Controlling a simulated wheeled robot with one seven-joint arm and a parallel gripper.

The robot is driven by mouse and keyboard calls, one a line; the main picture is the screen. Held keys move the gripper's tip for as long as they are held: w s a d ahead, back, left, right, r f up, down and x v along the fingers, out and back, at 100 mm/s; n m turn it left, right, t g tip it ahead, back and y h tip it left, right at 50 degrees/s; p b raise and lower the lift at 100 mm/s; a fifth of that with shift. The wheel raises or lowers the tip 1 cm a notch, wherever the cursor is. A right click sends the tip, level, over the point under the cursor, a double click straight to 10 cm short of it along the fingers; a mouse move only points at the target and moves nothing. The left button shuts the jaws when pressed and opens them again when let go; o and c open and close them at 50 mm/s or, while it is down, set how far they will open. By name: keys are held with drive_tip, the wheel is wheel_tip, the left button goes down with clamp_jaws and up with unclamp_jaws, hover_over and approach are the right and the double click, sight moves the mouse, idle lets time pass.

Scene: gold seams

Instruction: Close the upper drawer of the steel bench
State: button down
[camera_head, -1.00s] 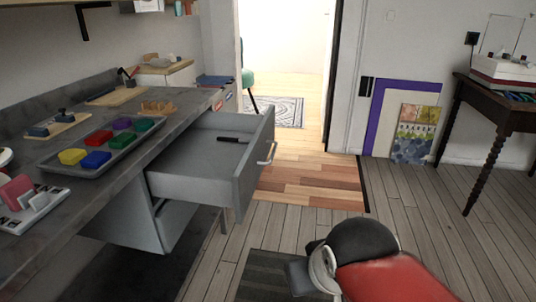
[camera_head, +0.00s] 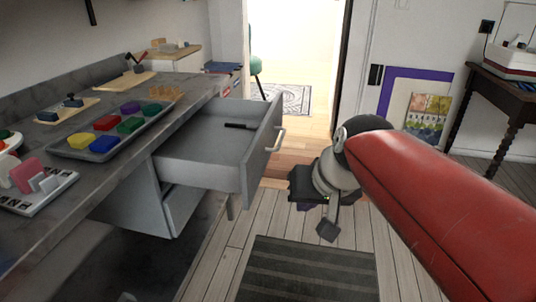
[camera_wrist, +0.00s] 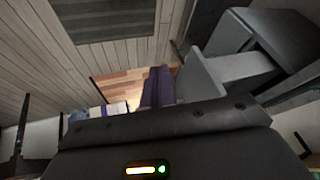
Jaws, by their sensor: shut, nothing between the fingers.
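The upper drawer (camera_head: 213,160) of the steel bench (camera_head: 190,107) is pulled well out. Its grey front panel (camera_head: 262,150) faces right and carries a pale bar handle (camera_head: 278,140). A dark flat item (camera_head: 239,126) lies inside it. My gripper (camera_head: 328,230) is to the right of the drawer front and apart from it, pointing down over the floor. In the wrist view my dark purple fingers (camera_wrist: 158,86) are together with nothing between them. Grey drawer panels (camera_wrist: 205,75) show to their right.
A tray (camera_head: 103,153) of coloured blocks and other small items stand on the bench top. A lower grey panel (camera_head: 182,210) sticks out under the upper drawer. A dark striped mat (camera_head: 308,270) lies on the floor. A dark wooden table (camera_head: 510,87) stands at the right.

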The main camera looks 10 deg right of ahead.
drive_tip(key=w+d+r+m+y, duration=0.1)
drive_tip(key=w+d+r, duration=0.1)
drive_tip(key=w, duration=0.6)
drive_tip(key=w+d+r+m+y, duration=0.1)
drive_tip(key=w+r, duration=0.1)
drive_tip(key=w, duration=0.5)
approach(260, 164)
wheel_tip(260, 164, down, 4)
drive_tip(key=d, duration=0.2)
drive_tip(key=shift+t, duration=0.4)
drive_tip(key=shift+w+a+f, duration=0.1)
drive_tip(key=shift+w+a, duration=0.45)
drive_tip(key=shift+a, duration=0.35)
drive_tip(key=shift+w+a+f, duration=0.1)
drive_tip(key=shift+w+a, duration=0.45)
drive_tip(key=shift+a, duration=0.3)
